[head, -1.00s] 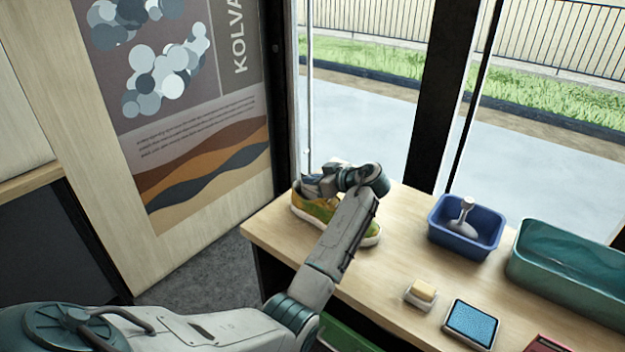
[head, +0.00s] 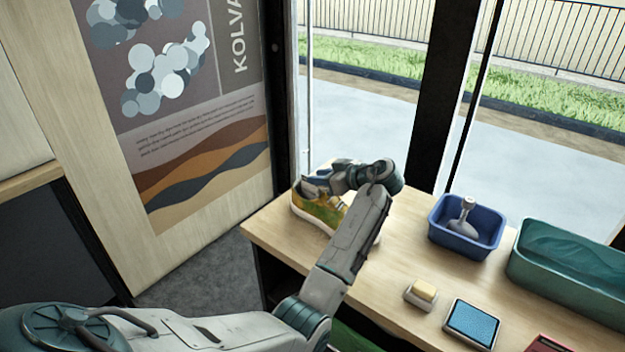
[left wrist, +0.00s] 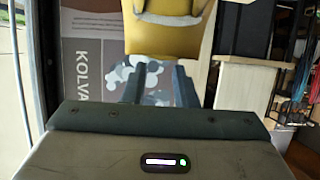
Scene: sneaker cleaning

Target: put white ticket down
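A yellow-green sneaker (head: 316,212) with a pale sole stands at the far left end of the table, partly hidden by my left arm. My left gripper (head: 318,184) is over the sneaker in the head view. In the left wrist view, its two dark fingers (left wrist: 158,86) are apart, with nothing clearly held between them. A yellow part of a sneaker (left wrist: 168,38) with a white edge lies beyond the fingertips there. I cannot make out a white ticket in any view. My right gripper is not in view.
A window stands behind the table.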

